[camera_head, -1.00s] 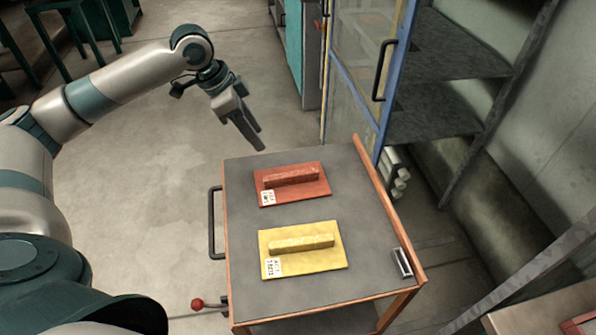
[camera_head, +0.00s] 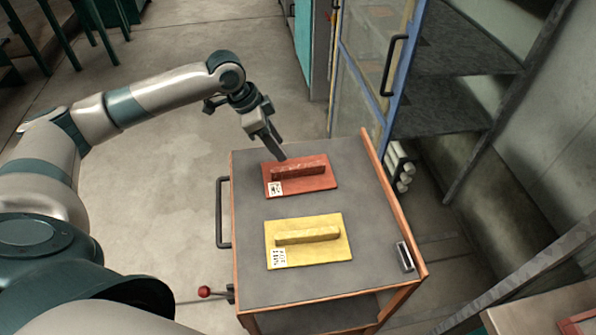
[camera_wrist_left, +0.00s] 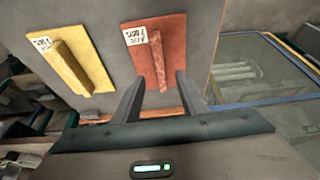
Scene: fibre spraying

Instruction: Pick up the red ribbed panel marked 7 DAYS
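The red ribbed panel (camera_head: 313,185) lies flat on the top of a grey cart, with a raised bar along it and a white label at its left end. The label's print is too small to read surely. The panel also shows in the left wrist view (camera_wrist_left: 172,76). My left gripper (camera_head: 281,157) is just above the panel's far left edge, pointing down. In the left wrist view its two fingers (camera_wrist_left: 159,90) are apart, with the near end of the bar between their tips and nothing clearly gripped. My right gripper is in neither view.
A yellow panel (camera_head: 335,252) with a similar bar lies nearer on the cart (camera_head: 255,205). A small metal holder (camera_head: 404,256) is at the cart's right edge. A blue-framed glass door (camera_head: 370,75) stands behind the cart. Open floor lies to the left.

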